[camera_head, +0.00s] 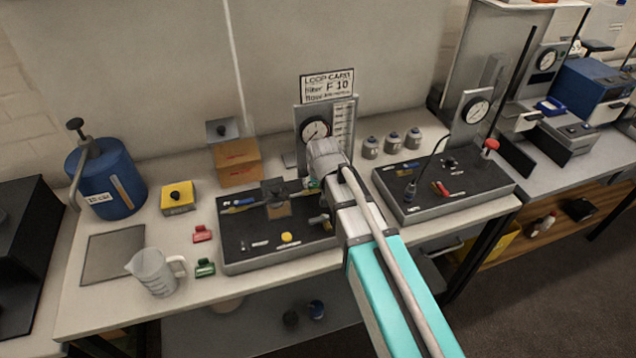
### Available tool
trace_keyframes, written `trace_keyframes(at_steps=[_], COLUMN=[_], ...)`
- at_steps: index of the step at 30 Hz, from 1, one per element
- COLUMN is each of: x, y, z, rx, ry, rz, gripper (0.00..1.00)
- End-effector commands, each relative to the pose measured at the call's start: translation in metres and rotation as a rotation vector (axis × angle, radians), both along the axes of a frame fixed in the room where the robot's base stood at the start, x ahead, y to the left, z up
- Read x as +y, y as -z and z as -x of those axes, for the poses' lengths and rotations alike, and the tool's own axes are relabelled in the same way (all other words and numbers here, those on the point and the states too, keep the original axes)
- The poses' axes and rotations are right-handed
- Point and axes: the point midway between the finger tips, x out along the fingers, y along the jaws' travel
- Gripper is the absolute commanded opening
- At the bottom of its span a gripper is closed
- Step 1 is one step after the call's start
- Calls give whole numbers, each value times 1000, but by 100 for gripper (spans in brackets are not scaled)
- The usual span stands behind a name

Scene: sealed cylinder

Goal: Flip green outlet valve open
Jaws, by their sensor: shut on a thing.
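A small green part, apparently the green outlet valve (313,183), shows at the back right of the left black-topped panel (262,257), just below the round gauge (315,130). My gripper (317,190) is at this green part, pointing down, and appears shut on it. My grey wrist and teal arm come in from the lower right and hide most of the fingers and the right side of the panel. The handle's angle cannot be made out.
A second panel (440,188) with a red lever stands to the right. Grey canisters (392,141) stand behind.

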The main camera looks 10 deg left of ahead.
Motion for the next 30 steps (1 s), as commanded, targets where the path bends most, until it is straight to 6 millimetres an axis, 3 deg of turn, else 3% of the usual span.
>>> trace_keyframes(at_steps=[9,20,21,23,30], x=[0,0,0,0,0], y=[0,0,0,0,0], z=[-3,-3,-3,-3,-3], rx=[1,-1,-1,-1,0], ry=[-118,-140,-140,-139,-138], rz=[0,2,2,1,1], gripper=[35,35,88,100,100])
